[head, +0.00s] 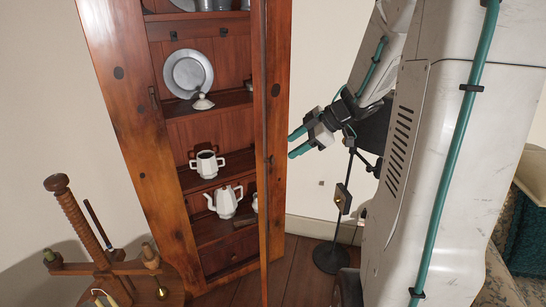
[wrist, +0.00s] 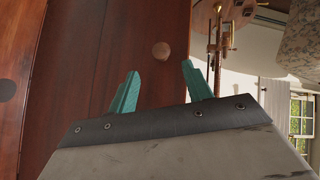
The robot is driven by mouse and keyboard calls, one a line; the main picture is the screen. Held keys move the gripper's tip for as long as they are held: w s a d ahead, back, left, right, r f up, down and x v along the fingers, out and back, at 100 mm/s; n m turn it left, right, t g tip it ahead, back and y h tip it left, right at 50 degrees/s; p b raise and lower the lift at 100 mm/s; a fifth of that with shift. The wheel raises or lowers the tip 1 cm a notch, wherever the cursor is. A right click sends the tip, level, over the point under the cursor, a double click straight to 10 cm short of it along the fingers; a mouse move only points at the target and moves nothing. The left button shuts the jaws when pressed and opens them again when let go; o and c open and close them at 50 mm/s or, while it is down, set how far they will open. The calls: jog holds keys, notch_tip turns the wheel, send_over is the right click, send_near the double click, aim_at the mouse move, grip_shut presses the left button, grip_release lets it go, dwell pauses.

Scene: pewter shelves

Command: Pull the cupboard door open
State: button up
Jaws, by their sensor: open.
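The tall reddish-brown wooden cupboard (head: 195,140) stands with its shelves exposed in the head view. Its door (head: 262,220) shows nearly edge-on at the right side of the opening, swung outward toward the camera. My gripper (head: 296,143) is right of the door, on the side away from the shelves, its teal fingers spread and empty. In the wrist view my gripper (wrist: 160,85) faces a wooden surface with a round boss (wrist: 161,50) beyond the gap between the fingers. I see no contact; the exact distance to the wood is unclear.
A dark stand (head: 330,258) is below my gripper. A wooden spindle stand (head: 110,268) is at front left. Bare wall lies right of the cupboard.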

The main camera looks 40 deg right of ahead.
jog(key=x, duration=0.7)
jog(key=shift+a+f, duration=0.2)
jog(key=shift+w, duration=0.1)
